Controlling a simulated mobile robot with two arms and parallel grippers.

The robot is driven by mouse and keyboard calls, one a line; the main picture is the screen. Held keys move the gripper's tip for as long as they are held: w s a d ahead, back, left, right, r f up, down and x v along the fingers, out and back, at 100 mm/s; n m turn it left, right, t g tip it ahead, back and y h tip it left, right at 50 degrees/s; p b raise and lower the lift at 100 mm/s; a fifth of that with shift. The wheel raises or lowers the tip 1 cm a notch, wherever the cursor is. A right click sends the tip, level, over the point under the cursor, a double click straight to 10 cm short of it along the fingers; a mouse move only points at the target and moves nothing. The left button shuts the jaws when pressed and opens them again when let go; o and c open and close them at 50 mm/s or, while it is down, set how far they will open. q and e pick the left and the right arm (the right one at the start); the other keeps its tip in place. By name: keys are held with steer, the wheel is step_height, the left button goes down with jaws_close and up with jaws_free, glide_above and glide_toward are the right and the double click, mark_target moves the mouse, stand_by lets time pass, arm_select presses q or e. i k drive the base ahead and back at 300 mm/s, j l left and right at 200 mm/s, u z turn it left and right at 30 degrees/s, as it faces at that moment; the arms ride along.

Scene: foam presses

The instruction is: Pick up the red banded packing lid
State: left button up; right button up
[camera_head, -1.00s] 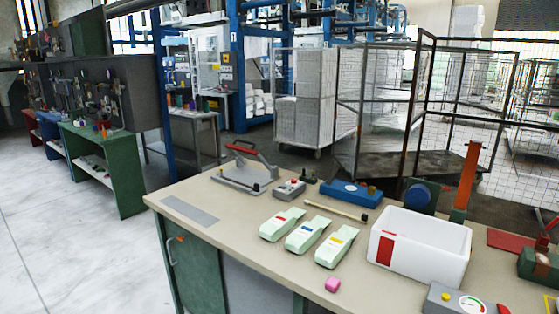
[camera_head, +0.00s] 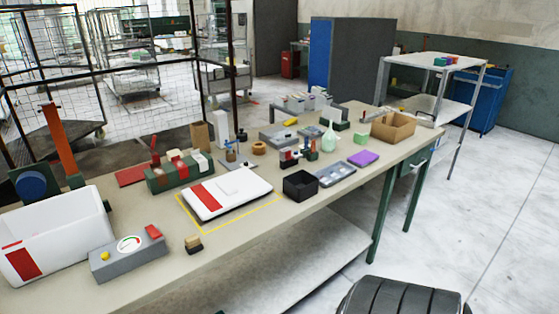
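The red banded packing lid (camera_head: 250,187) is a flat white slab with a red band across its left part and a low raised block on top. It lies flat on the beige workbench inside a yellow outlined rectangle (camera_head: 268,208). Nothing covers it. A white box (camera_head: 72,232) with a matching red band stands open at the left end of the view. Neither of my grippers is in view.
A grey gauge box (camera_head: 128,262) and a small tan-and-black block (camera_head: 193,245) sit left of the lid. A green device (camera_head: 178,178) is behind it, a black open box (camera_head: 300,186) to its right. The bench's front edge strip is mostly clear.

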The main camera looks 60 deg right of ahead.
mark_target(211, 198)
steer(key=z, duration=1.45)
